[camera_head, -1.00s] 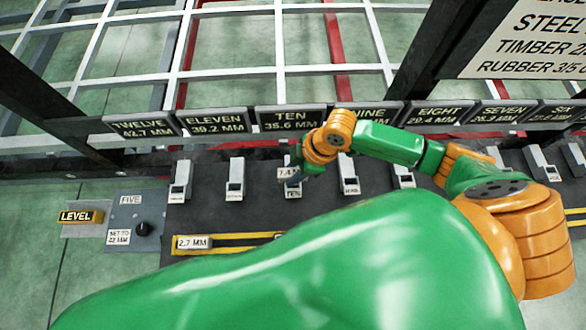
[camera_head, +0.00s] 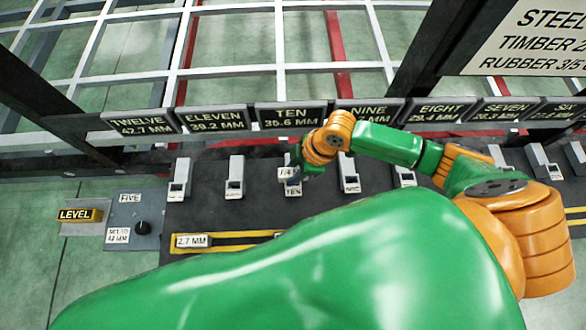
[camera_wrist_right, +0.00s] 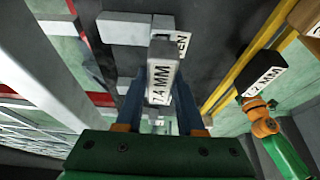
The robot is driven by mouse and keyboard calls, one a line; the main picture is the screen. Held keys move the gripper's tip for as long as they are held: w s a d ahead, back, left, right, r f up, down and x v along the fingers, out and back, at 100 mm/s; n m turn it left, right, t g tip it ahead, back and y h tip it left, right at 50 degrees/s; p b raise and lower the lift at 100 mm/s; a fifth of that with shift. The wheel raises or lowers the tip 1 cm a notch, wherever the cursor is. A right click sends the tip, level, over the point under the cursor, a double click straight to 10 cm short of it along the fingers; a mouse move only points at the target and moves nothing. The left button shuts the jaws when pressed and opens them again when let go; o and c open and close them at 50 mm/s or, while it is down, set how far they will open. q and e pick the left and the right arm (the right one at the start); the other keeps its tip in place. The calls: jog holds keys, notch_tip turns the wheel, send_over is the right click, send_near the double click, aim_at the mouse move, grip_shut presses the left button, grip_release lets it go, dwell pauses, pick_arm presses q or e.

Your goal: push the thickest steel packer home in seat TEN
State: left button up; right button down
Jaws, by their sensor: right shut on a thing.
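My right gripper (camera_head: 292,178) is at the seat marked TEN, below the TEN 35.6 MM board (camera_head: 291,116). In the right wrist view its two blue fingers (camera_wrist_right: 160,106) are shut on a grey steel packer (camera_wrist_right: 162,77) with a label ending in .4 MM. The packer is in line with the TEN seat, whose label (camera_wrist_right: 183,44) shows just beyond it. The packer hides much of the seat, so I cannot tell how deep it sits or whether it touches the bottom. My left gripper does not show.
Neighbouring seats, such as the one below ELEVEN (camera_head: 235,178), stand along the dark bench on both sides. A LEVEL block (camera_head: 78,215) and a FIVE dial panel (camera_head: 134,219) are at left. My green arm covers the foreground.

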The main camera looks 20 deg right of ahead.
jog(key=shift+f+b, duration=1.4)
jog(key=shift+f, duration=0.65)
jog(key=shift+c, duration=2.2)
grip_release()
jog(key=shift+r, duration=0.1)
jog(key=p+v, duration=0.2)
jog(key=v, duration=0.4)
jog(key=shift+d+r, duration=0.1)
jog(key=shift+s+d+r, duration=0.1)
jog(key=shift+d+r, duration=0.05)
jog(key=shift+r, duration=0.15)
jog(key=shift+r, duration=0.1)
